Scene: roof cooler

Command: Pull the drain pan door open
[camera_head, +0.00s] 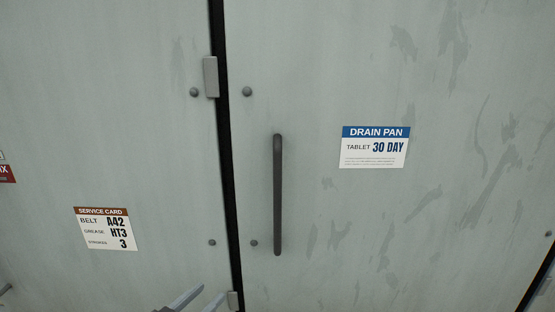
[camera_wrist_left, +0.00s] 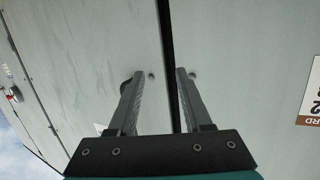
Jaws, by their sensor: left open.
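The drain pan door (camera_head: 320,235) is the pale panel right of the dark vertical gap in the head view, and it looks closed. Its dark upright bar handle (camera_head: 277,195) is near the door's left edge. My left gripper (camera_head: 211,292) shows at the bottom edge of the head view, lower and left of the handle, open. In the left wrist view its two fingers (camera_wrist_left: 160,72) are spread and point toward the panels, with nothing seen between them but panel and gap. A dark curved piece (camera_wrist_left: 125,86) beside the left finger looks like the handle, mostly hidden. My right gripper is out of view.
A blue-and-white drain pan label (camera_head: 374,147) is on the door. The neighbouring left panel (camera_head: 110,90) carries a service card (camera_head: 106,229). A grey hinge-like block (camera_head: 210,76) and round bolts (camera_head: 247,91) stand out near the gap. The space before the handle is clear.

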